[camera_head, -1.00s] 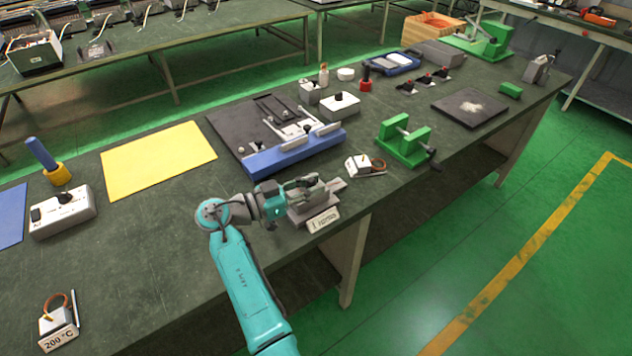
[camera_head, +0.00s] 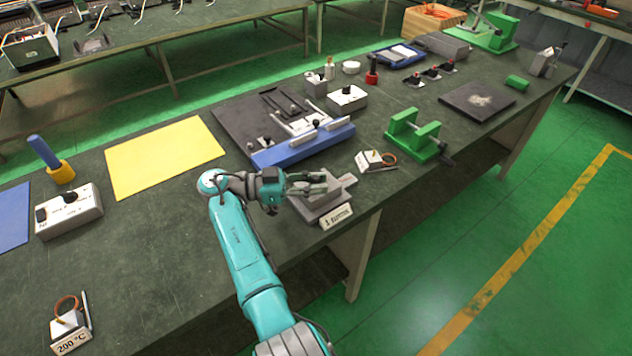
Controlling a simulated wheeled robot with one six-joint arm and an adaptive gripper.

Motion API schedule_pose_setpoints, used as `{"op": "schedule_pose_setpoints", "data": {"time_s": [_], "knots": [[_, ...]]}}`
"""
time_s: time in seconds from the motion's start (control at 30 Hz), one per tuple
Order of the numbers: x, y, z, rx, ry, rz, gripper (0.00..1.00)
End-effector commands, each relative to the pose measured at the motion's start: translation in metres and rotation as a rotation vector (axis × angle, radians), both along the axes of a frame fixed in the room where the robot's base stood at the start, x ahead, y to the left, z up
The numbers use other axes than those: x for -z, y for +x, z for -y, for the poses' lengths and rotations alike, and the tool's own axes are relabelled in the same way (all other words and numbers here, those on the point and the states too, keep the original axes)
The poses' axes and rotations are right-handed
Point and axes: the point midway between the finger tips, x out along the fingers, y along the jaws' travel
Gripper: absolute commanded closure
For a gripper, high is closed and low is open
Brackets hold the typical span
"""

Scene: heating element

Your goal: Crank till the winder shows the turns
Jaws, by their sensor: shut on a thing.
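The green winder (camera_head: 418,136) stands near the table's right edge, with two upright green blocks and a dark crank (camera_head: 444,160) on its near right side. No turn count can be read on it from here. My gripper (camera_head: 322,183) is to the left of the winder and away from its crank. It is shut just above a grey stepped block (camera_head: 326,204) at the table's front edge. The thing between the fingers is small and greyish, and mostly hidden by them.
A white label (camera_head: 337,216) fronts the grey block. A blue-edged fixture (camera_head: 305,145) is behind my gripper. A yellow mat (camera_head: 165,157) and white control box (camera_head: 68,212) are at left.

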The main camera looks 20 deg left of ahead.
Motion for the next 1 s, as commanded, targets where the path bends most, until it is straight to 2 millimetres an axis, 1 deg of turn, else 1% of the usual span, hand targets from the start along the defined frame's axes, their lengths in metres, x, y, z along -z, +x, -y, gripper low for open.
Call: {"op": "schedule_pose_setpoints", "data": {"time_s": [0.03,0.17,0.2,0.27,0.3,0.57,0.67,0.77,1.0], "knots": [[0.005,-0.001,0.001,0.001,-0.002,-0.008,1.00],[0.005,-0.001,0.001,0.001,-0.002,-0.009,1.00],[0.005,-0.001,0.001,0.001,-0.002,-0.009,0.69],[0.005,-0.001,0.001,0.001,-0.003,-0.008,0.54],[0.004,-0.001,0.001,0.000,-0.002,-0.007,0.49],[0.002,0.000,0.001,-0.001,-0.001,-0.004,0.49],[-0.003,0.000,0.000,-0.001,0.001,-0.003,0.49],[-0.014,0.000,0.000,-0.001,0.002,-0.001,0.49],[-0.057,0.000,0.000,-0.001,0.002,0.000,0.49]]}}
